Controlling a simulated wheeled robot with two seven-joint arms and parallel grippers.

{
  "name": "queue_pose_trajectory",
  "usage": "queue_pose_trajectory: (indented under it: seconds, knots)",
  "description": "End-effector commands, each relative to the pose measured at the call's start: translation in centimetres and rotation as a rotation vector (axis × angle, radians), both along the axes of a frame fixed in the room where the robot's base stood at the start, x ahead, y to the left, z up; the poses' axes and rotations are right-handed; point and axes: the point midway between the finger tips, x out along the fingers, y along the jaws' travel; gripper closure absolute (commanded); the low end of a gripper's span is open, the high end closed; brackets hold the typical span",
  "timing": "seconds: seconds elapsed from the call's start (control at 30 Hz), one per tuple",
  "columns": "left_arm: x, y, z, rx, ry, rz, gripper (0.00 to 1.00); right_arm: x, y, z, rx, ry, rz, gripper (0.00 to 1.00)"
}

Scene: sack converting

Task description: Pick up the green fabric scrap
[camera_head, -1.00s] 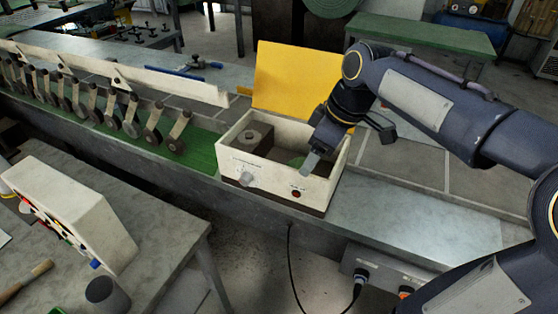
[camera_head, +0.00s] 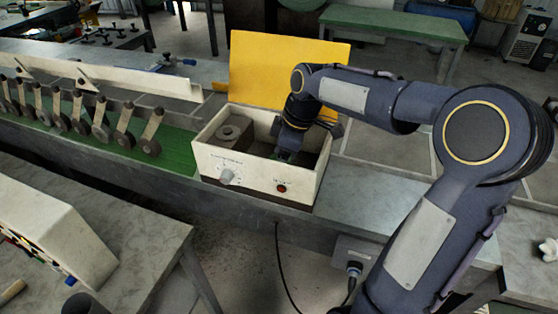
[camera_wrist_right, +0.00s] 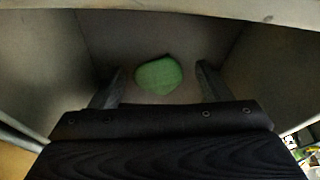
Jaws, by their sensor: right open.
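The green fabric scrap (camera_wrist_right: 159,74) lies on the floor of the box, in the right wrist view. It shows between the two fingers of my right gripper (camera_wrist_right: 160,84), which is open with a gap on both sides of the scrap. In the head view my right gripper (camera_head: 287,155) reaches down inside the open cream box (camera_head: 235,171), in its right part. The scrap is hidden there behind the gripper and the box's front wall. My left gripper is not in view.
The box's yellow lid (camera_head: 284,72) stands raised at the back. A dark block with a round knob (camera_head: 229,134) sits in the box's left part.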

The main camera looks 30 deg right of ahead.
Motion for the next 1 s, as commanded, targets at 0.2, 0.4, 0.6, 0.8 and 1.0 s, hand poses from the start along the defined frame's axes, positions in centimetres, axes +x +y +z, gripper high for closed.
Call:
queue_pose_trajectory:
  seconds: [0.2,0.4,0.6,0.8,1.0]
  knots:
    - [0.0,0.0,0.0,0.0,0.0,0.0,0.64,0.0,0.0,0.0,0.0,0.0,0.0,0.36]
    - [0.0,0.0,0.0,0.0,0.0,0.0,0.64,0.0,0.0,0.0,0.0,0.0,-0.001,0.62]
    - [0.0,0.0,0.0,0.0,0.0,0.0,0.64,0.0,0.0,0.0,0.0,-0.001,-0.001,0.77]
    - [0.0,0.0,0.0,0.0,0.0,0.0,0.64,0.0,0.0,0.1,0.0,-0.001,-0.001,0.77]
    - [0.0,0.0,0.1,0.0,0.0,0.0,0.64,0.1,0.0,1.1,0.0,-0.002,-0.001,0.77]
